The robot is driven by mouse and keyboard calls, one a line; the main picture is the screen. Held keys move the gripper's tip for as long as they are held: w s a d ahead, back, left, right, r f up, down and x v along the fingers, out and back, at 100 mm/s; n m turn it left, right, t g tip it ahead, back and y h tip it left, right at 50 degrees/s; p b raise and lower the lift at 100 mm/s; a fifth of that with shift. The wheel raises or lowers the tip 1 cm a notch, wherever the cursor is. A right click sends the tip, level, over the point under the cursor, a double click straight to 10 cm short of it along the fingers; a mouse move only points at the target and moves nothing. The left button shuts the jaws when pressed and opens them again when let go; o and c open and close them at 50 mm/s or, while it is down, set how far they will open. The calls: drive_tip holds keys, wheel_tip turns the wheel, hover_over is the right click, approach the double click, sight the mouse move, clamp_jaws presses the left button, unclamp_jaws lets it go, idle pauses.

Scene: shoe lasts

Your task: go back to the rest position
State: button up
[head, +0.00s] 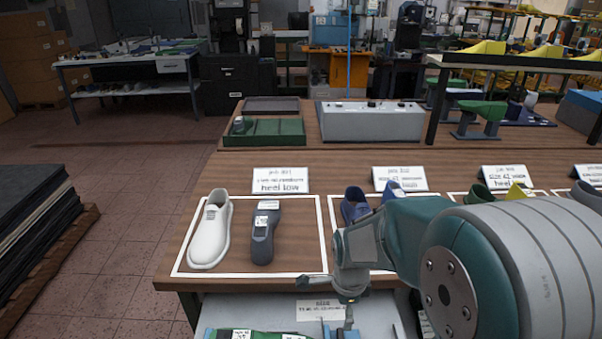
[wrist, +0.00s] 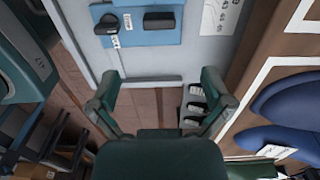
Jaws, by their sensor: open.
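My gripper (head: 348,285) hangs at the front edge of the table in the head view, below the second marked area. In the wrist view my gripper (wrist: 160,78) has its two fingers spread wide apart, with nothing held between them. A light grey tray or shelf with a blue mat (wrist: 140,22) and the dark floor show beyond the fingers. My large teal and grey arm covers the lower right of the head view and hides part of the table.
A white shoe (head: 210,232) and a dark grey last (head: 264,232) stand inside the left white outline. Blue shoes (head: 356,205) stand right of them, partly hidden by my arm; blue shapes (wrist: 285,100) show in the wrist view. Label cards (head: 280,181) line the table (head: 200,190).

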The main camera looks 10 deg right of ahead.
drive_tip(key=s+r+n+t, duration=0.2)
drive_tip(key=s+r+n, duration=0.5)
drive_tip(key=r+n, duration=0.2)
drive_tip(key=s+d+r+n+t, duration=0.1)
drive_tip(key=s+r+n+t, duration=0.2)
drive_tip(key=s+r+n, duration=0.4)
wheel_tip(320, 180, up, 2)
drive_tip(key=n, duration=0.2)
drive_tip(key=shift+n+t, duration=0.3)
drive_tip(key=shift+n, duration=0.1)
drive_tip(key=shift+d, duration=0.1)
idle(1.2)
